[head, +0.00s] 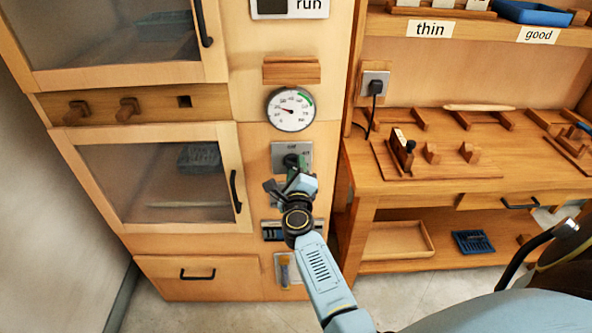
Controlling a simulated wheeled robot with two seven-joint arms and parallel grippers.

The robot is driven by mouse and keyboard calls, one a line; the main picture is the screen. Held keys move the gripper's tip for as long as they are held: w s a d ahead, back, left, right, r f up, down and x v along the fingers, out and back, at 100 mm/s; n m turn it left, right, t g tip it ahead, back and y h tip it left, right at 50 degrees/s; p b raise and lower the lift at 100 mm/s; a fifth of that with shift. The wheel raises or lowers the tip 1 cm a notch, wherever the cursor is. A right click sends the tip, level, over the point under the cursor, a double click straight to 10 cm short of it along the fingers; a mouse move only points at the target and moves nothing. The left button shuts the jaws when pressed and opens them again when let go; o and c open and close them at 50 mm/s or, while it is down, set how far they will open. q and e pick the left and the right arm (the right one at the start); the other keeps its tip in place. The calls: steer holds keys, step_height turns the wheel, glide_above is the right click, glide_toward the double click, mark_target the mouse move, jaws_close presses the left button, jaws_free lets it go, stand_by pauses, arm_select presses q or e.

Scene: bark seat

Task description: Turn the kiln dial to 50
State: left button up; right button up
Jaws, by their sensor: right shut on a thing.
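The kiln dial (291,160) is a dark knob on a grey plate (278,148) on the wooden kiln front, below the round gauge. My right gripper (293,174) is at the knob and shut on it. The gripper and wrist hide most of the knob and the lower part of its plate, so I cannot read its setting. The white round gauge (291,109) has a green band at its upper right, and its needle points to the left. My left gripper is not in view.
Two glazed doors with black handles (236,190) are left of the dial. A workbench (430,170) with wooden fixtures stands at the right. A plug with a cord (375,88) is on the wall between. Bare floor shows at the bottom.

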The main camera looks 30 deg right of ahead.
steer(key=o, duration=1)
steer(key=shift+c, duration=0.2)
steer(key=v, duration=1.3)
steer(key=shift+a, duration=0.15)
steer(key=shift+s, duration=0.1)
